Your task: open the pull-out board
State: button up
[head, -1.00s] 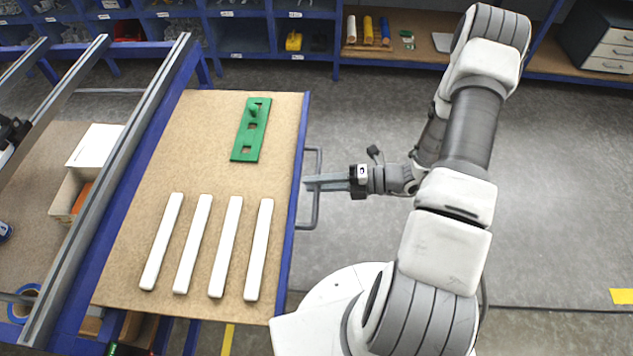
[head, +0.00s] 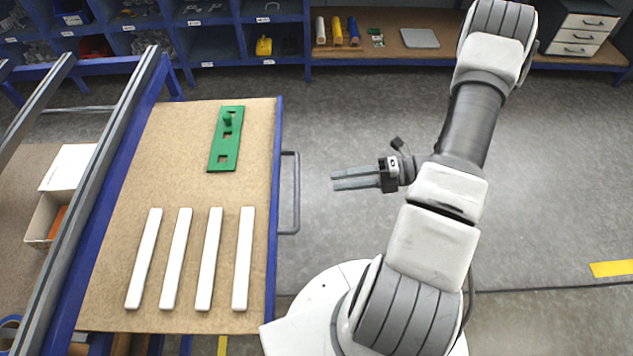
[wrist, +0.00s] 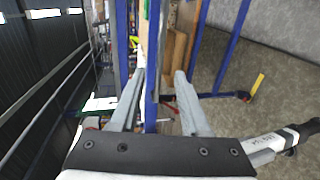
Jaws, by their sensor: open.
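The pull-out board (head: 187,188) is a brown panel with a blue edge, and it extends out to the right from the blue frame. Its grey bar handle (head: 295,193) is on the right edge in the head view. My gripper (head: 333,180) is to the right of the handle, apart from it and pointing left toward it. The two fingers are spread with nothing between them. In the wrist view the open gripper (wrist: 160,88) faces blue frame parts; I cannot pick out the handle clearly there.
On the board lie several white bars (head: 209,259) and a green plate with cutouts (head: 226,138). A box (head: 56,203) stands left of the grey rail (head: 105,165). Blue shelves (head: 230,32) line the back.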

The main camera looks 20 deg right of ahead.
jog(key=v, duration=0.6)
dwell(0.5)
